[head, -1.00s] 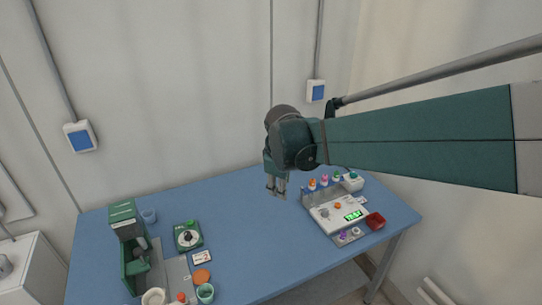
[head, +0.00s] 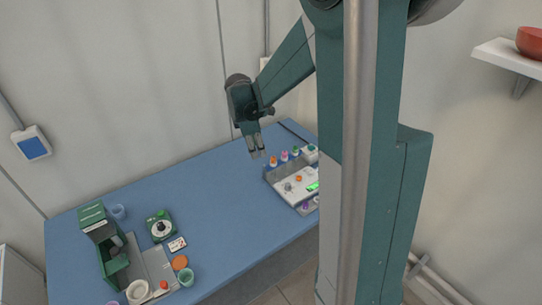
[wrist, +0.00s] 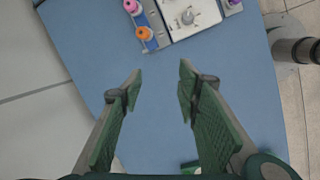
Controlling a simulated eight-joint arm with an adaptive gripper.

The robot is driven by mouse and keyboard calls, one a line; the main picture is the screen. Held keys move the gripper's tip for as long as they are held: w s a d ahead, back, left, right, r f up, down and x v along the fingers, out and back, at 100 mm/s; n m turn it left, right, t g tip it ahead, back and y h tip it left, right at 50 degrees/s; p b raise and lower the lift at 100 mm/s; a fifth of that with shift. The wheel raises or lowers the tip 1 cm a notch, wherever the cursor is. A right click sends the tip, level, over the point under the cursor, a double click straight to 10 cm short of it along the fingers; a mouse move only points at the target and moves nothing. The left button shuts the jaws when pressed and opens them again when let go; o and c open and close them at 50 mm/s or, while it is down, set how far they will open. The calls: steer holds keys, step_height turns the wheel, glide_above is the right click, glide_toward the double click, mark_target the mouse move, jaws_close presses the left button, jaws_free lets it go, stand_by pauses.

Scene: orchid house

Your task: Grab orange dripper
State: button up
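The orange dripper (head: 273,161) stands at the left end of a row of coloured-topped drippers in a grey rack (head: 270,175) behind the white scale. In the wrist view an orange top (wrist: 143,33) shows at the end of the blue-grey rack (wrist: 158,24), with a pink top (wrist: 130,6) beside it. My gripper (head: 256,153) hangs above the blue bench, just left of the rack and apart from it. In the wrist view my gripper (wrist: 160,76) is open, with nothing between its fingers.
The white scale (head: 290,188) carries a small orange item (head: 298,178). At left stand a green device (head: 110,250), a green-and-white dial unit (head: 159,226), a green cup (head: 187,277) and an orange disc (head: 180,262). The bench middle (head: 215,200) is clear.

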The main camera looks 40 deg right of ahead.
mark_target(273, 157)
steer(key=w+d+f+n+g+p, duration=0.1)
steer(key=w+d+f+n+p, duration=0.2)
steer(key=d, duration=0.4)
steer(key=shift+w+d+f+g+p, duration=0.2)
steer(key=shift+f+g+p, duration=0.1)
steer(key=shift+f+p, duration=0.45)
steer(key=shift+f, duration=0.1)
steer(key=shift+x, duration=1.3)
steer(key=shift+d+p+x, duration=0.2)
steer(key=shift+p+x, duration=0.1)
steer(key=shift+x, duration=2.3)
steer(key=shift+c, duration=0.6)
steer(key=c, duration=0.7)
